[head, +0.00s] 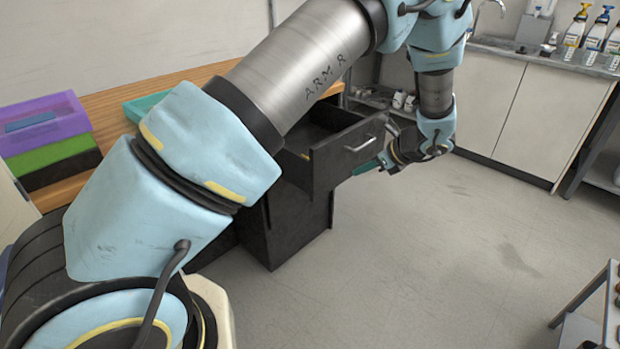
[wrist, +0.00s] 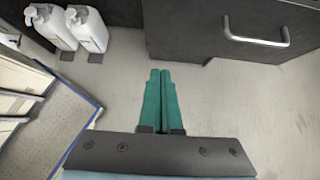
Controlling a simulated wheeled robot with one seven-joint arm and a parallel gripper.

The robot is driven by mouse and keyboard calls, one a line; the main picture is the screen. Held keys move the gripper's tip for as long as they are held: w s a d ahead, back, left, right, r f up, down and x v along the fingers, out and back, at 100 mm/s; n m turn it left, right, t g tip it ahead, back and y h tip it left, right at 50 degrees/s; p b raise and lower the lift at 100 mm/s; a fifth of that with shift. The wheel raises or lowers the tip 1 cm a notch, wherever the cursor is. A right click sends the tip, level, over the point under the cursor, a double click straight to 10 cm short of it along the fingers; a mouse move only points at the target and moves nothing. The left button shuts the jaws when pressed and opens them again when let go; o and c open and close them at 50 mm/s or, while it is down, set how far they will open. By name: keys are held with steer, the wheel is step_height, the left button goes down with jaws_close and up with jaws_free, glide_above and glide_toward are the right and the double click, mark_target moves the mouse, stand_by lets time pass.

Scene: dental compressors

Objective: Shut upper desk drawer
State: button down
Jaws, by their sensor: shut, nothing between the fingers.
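The upper desk drawer (head: 345,155) is black and pulled open from the wooden-topped desk. Its silver bar handle (head: 360,143) is on the front face, and my arm hides part of the desk behind. My gripper (head: 366,167) is just to the right of the drawer front in the head view; I cannot tell there whether it touches. In the wrist view the drawer front (wrist: 200,30) with its handle (wrist: 256,40) fills the upper right. The green fingers of my gripper (wrist: 160,74) are together and empty, pointing at the floor beside the drawer front.
A purple box (head: 45,122) lies on a green one at the desk's left end. White-doored cabinets (head: 540,115) with bottles on the counter stand at the back right. Two white jugs (wrist: 85,30) show at upper left in the wrist view. The middle floor is clear.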

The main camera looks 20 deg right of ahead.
mark_target(322, 177)
steer(key=shift+w+a+r+p+x, duration=0.15)
steer(key=shift+w+r+p+x, duration=0.3)
steer(key=shift+x, duration=1.7)
steer(key=shift+w+a+r+p+x, duration=0.2)
steer(key=shift+p+x, duration=0.45)
steer(key=shift+x, duration=1.5)
steer(key=shift+w+a+r+p+x, duration=0.1)
steer(key=shift+w+r+p+x, duration=0.35)
steer(key=shift+x, duration=1.7)
steer(key=shift+s, duration=0.15)
